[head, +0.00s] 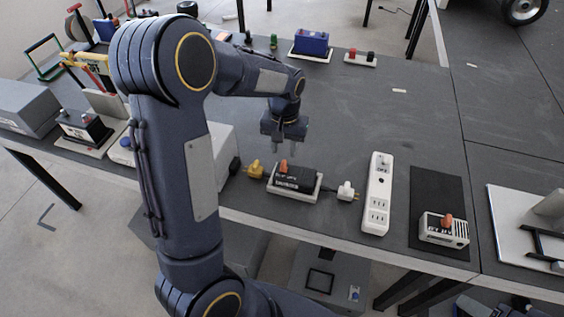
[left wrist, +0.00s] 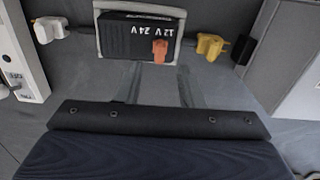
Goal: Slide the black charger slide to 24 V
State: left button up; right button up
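The black charger (head: 296,181) lies on a white base on the grey table, with a small orange slide knob (head: 283,166) near its left end in the head view. In the left wrist view the charger (left wrist: 125,40) carries 12 V and 24 V marks, and its orange knob (left wrist: 160,50) sits to the right of the middle. My left gripper (head: 284,154) hangs above and behind the charger, fingers down. In the left wrist view its two fingers (left wrist: 159,75) are spread with nothing between them, apart from the knob. My right gripper is not in view.
A yellow plug (head: 256,169) and a white plug (head: 346,190) flank the charger. A white power strip (head: 377,195) stands to its right. A white device with an orange knob (head: 440,236) sits on a black mat.

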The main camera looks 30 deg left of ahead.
aim_at(284, 163)
pick_arm(q)
notch_tip(284, 163, down, 6)
jog(key=shift+f, duration=0.1)
jog(key=shift+c, duration=0.3)
grip_shut()
